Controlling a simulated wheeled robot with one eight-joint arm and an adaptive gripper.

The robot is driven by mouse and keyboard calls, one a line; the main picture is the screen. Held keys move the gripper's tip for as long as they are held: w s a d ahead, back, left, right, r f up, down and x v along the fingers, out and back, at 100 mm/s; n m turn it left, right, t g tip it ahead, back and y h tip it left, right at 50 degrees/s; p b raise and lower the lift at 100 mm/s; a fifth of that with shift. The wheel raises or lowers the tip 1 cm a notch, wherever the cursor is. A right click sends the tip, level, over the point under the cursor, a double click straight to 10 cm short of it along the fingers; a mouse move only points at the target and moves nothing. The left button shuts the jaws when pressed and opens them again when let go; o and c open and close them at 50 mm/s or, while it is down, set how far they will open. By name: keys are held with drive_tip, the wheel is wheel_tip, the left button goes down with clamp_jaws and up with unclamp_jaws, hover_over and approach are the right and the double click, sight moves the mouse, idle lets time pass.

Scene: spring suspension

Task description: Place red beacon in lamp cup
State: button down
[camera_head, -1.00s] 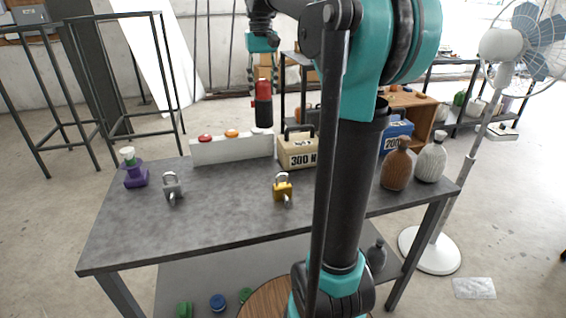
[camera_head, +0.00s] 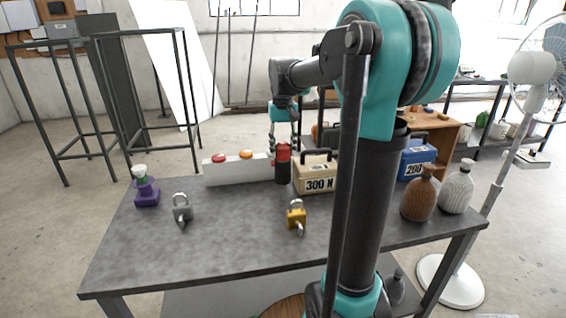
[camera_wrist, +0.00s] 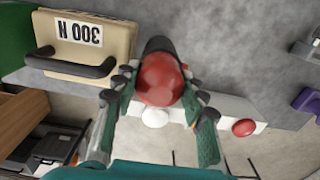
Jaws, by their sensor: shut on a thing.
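The red beacon (camera_head: 283,152), a red top on a black cylinder, is upright in my gripper (camera_head: 283,140), beside the right end of the white block. In the wrist view, its round red top (camera_wrist: 160,80) lies between the fingers of my gripper (camera_wrist: 158,100), which are shut on it. The black lower part (camera_head: 283,174) hangs close to the tabletop; I cannot tell whether it touches. The white block (camera_head: 235,173) carries a red dome (camera_head: 218,158) and an orange dome (camera_head: 246,155). A white round piece (camera_wrist: 155,118) shows on it in the wrist view. I cannot make out which thing is the lamp cup.
A tan 300 N weight (camera_head: 318,176) stands close to the right of the beacon. A gold padlock (camera_head: 296,215), grey padlock (camera_head: 182,209) and purple stand (camera_head: 146,193) are on the table (camera_head: 235,245). Bottles (camera_head: 420,198) stand at right. The table's front middle is clear.

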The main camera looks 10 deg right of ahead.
sight(283, 162)
drive_tip(key=shift+f, duration=2.55)
drive_tip(key=c, duration=0.9)
unclamp_jaws()
